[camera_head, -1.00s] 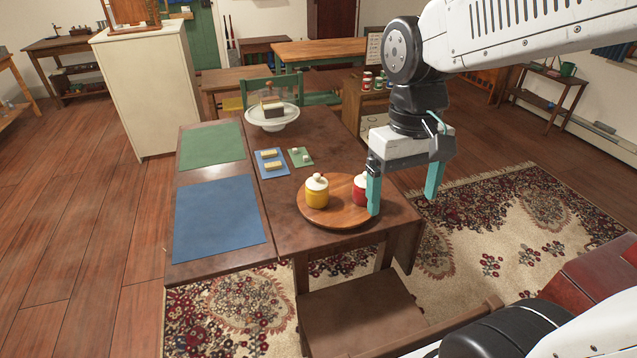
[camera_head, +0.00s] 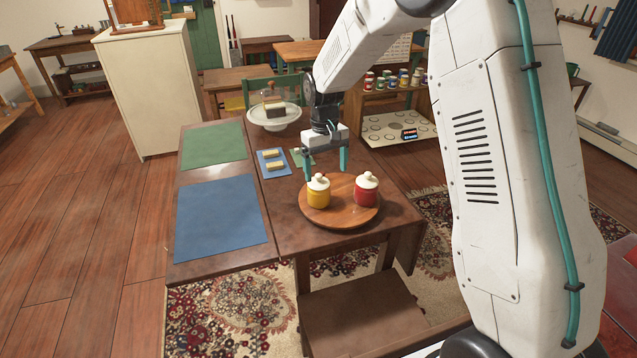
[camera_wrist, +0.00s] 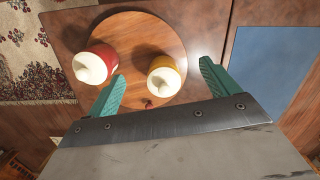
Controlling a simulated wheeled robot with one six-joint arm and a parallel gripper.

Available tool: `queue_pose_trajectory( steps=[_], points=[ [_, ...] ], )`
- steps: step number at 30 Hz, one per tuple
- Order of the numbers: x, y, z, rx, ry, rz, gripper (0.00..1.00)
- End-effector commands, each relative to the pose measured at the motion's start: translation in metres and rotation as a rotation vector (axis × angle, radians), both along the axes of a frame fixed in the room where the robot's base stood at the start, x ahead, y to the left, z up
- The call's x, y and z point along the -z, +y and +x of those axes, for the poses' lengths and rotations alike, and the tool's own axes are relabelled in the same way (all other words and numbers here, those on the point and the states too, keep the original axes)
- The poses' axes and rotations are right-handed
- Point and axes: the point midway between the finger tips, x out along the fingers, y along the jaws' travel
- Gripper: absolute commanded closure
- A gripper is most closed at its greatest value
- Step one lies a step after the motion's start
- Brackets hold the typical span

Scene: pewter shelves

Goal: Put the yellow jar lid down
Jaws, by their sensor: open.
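The yellow jar (camera_head: 318,192) stands upright on a round wooden tray (camera_head: 342,214), with its white knobbed lid (camera_head: 318,181) seated on top. A red jar (camera_head: 366,191) with a similar white lid (camera_head: 367,179) stands to its right. My gripper (camera_head: 326,176) is open and empty, just behind the jars in the head view. In the wrist view, the yellow jar (camera_wrist: 164,78) shows beyond and between the teal fingertips, apart from them, and the red jar (camera_wrist: 97,64) shows to the left. A small dark red thing (camera_wrist: 149,104) lies on the tray near the yellow jar.
Blue (camera_head: 220,218) and green (camera_head: 214,146) mats cover the table's left side. Small blocks lie on a small blue mat (camera_head: 282,170). A cake stand (camera_head: 273,120) stands at the back. A shelf with several small jars (camera_head: 392,82) stands behind the table.

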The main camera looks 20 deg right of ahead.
Motion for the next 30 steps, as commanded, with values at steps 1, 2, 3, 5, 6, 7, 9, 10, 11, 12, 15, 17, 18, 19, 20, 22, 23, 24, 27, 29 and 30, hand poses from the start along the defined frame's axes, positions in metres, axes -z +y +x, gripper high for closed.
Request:
queue_pose_trajectory(
  steps=[1, 2, 3, 5, 6, 7, 9, 10, 11, 12, 15, 17, 18, 19, 20, 22, 23, 24, 27, 29, 30],
  points=[
    [0.003, 0.001, 0.016, -0.010, -0.024, 0.002, 0.13],
    [0.002, 0.001, 0.026, -0.016, -0.047, 0.004, 0.13],
    [-0.005, 0.002, 0.036, -0.023, -0.079, 0.006, 0.13],
    [-0.010, 0.002, 0.045, -0.034, -0.108, 0.007, 0.13],
    [-0.008, 0.002, 0.047, -0.041, -0.117, 0.008, 0.13],
    [-0.005, 0.002, 0.047, -0.045, -0.119, 0.008, 0.13],
    [0.002, 0.002, 0.047, -0.048, -0.119, 0.009, 0.13],
    [0.006, 0.002, 0.047, -0.048, -0.118, 0.009, 0.13],
    [0.009, 0.002, 0.047, -0.048, -0.118, 0.009, 0.13],
    [0.013, 0.002, 0.047, -0.048, -0.118, 0.009, 0.13],
    [0.020, 0.003, 0.048, -0.047, -0.119, 0.009, 0.13],
    [0.026, 0.003, 0.048, -0.048, -0.118, 0.009, 0.13],
    [0.031, 0.004, 0.049, -0.048, -0.117, 0.008, 0.13],
    [0.036, 0.004, 0.049, -0.048, -0.117, 0.008, 0.13],
    [0.041, 0.004, 0.050, -0.048, -0.117, 0.008, 0.13],
    [0.052, 0.005, 0.051, -0.047, -0.116, 0.009, 0.13],
    [0.057, 0.005, 0.051, -0.047, -0.116, 0.008, 0.13],
    [0.061, 0.005, 0.051, -0.047, -0.117, 0.008, 0.13],
    [0.067, 0.005, 0.051, -0.047, -0.119, 0.009, 0.13],
    [0.068, 0.005, 0.051, -0.047, -0.120, 0.009, 0.13],
    [0.067, 0.005, 0.051, -0.047, -0.120, 0.009, 0.13]
  ],
)
